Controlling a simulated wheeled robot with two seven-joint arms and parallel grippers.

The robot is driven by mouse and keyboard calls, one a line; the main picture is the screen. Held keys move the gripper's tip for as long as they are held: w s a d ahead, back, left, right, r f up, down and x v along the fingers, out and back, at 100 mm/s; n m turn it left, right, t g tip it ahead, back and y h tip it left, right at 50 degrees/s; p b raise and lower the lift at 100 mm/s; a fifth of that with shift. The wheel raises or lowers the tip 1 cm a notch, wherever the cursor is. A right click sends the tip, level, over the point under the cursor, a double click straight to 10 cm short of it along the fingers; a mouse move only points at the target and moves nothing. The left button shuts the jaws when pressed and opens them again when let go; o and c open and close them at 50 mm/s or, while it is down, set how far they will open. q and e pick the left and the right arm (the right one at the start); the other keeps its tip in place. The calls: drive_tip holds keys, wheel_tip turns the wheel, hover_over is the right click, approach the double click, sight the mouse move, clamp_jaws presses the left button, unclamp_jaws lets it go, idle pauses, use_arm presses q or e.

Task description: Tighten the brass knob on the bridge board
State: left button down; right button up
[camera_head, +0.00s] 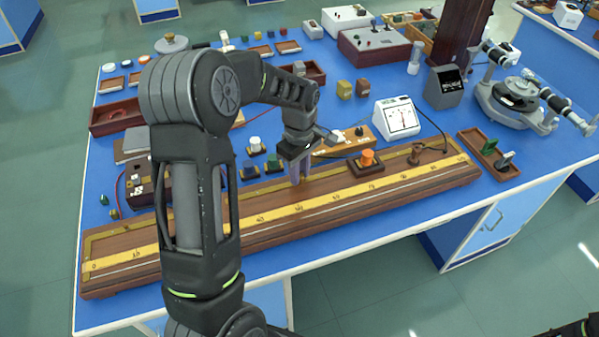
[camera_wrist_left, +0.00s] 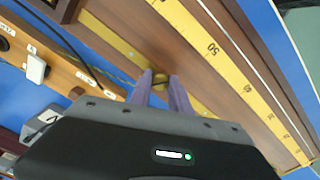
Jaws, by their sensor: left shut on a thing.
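The bridge board (camera_head: 340,192) is a long wooden board with a yellow scale, lying along the near edge of the blue bench. It also fills much of the left wrist view (camera_wrist_left: 187,50). My left gripper (camera_head: 301,180) points down onto the board's rear brass strip, near its middle. In the left wrist view, its two purple-grey fingers (camera_wrist_left: 160,88) are shut on the brass knob (camera_wrist_left: 160,78), which shows as a small yellow piece between the tips. In the head view the fingers hide the knob.
An orange-knobbed wooden block (camera_head: 367,159) sits at the board's back edge, right of my gripper. A white meter (camera_head: 396,118) stands behind it, with black wires nearby. A wooden tray (camera_head: 487,155) lies to the right.

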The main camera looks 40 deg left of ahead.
use_arm(q)
drive_tip(key=m+b, duration=0.1)
drive_tip(key=m, duration=0.2)
drive_tip(key=shift+m, duration=0.4)
drive_tip(key=m+b, duration=0.1)
drive_tip(key=m, duration=0.2)
drive_tip(key=shift+m, duration=0.4)
drive_tip(key=m, duration=0.4)
drive_tip(key=shift+b, duration=0.3)
drive_tip(key=m, duration=1)
drive_tip(key=shift+b, duration=0.35)
drive_tip(key=m, duration=0.7)
drive_tip(key=c, duration=1.2)
unclamp_jaws()
